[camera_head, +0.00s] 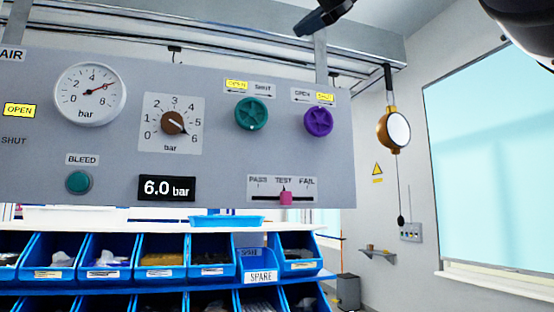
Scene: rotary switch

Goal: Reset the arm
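A grey panel (225,100) fills the upper left and middle. Its brown rotary knob (173,122) has a dial from 0 to 6 bar, and its dark pointer aims lower right near 6. The round gauge (91,94) has its red needle between 4 and 6. The display (167,188) reads 6.0 bar. A dark piece (325,17) at the top edge looks like part of my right gripper, clear of the knobs; its finger opening cannot be told. My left gripper is not in view.
The green knob (251,115) has OPEN lit; the purple knob (318,122) seems to have SHUT lit. The pink slider (286,198) stands at TEST. A teal BLEED button (79,182) is lower left. Blue bins (105,258) stand below. A round lamp-like fixture (396,130) hangs right.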

